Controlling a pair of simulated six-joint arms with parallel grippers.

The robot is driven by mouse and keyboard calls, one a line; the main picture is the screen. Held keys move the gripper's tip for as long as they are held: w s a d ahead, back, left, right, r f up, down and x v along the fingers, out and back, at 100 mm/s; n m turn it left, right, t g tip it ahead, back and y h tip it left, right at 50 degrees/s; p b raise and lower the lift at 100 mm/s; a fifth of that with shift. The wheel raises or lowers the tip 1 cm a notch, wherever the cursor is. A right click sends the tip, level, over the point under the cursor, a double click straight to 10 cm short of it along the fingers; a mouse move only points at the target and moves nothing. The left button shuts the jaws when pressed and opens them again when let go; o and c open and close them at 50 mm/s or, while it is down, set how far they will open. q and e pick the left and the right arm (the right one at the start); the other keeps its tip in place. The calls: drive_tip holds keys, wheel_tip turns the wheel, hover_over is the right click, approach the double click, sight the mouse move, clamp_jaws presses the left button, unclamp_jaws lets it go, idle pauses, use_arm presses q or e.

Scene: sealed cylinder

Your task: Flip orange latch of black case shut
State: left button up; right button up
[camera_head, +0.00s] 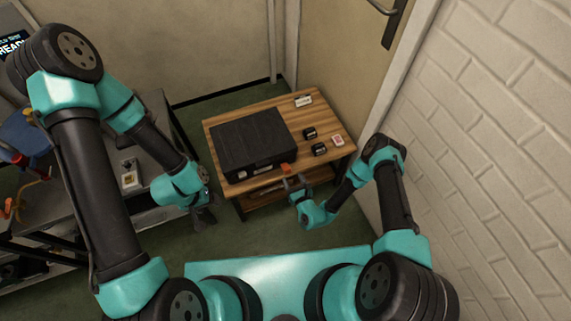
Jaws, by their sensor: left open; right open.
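The black case (252,138) lies closed on the wooden table. Its orange latch (285,168) shows at the front right corner of the case; at this size I cannot tell whether it is raised or flat. My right gripper (294,183) is open, just in front of and below the orange latch, near the table's front edge. I cannot tell whether it touches the latch. My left gripper (207,215) is open and empty, to the left of the table and apart from the case.
The wooden table (318,169) also bears two small black objects (309,133) (319,150), a red and white box (338,141) and a white label-like item (303,101). A grey bench (75,203) stands left. A white brick wall (490,150) rises right.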

sight(285, 166)
drive_tip(key=x, duration=0.8)
drive_tip(key=shift+w+a, duration=0.15)
drive_tip(key=shift+w, duration=0.2)
drive_tip(key=c, duration=0.9)
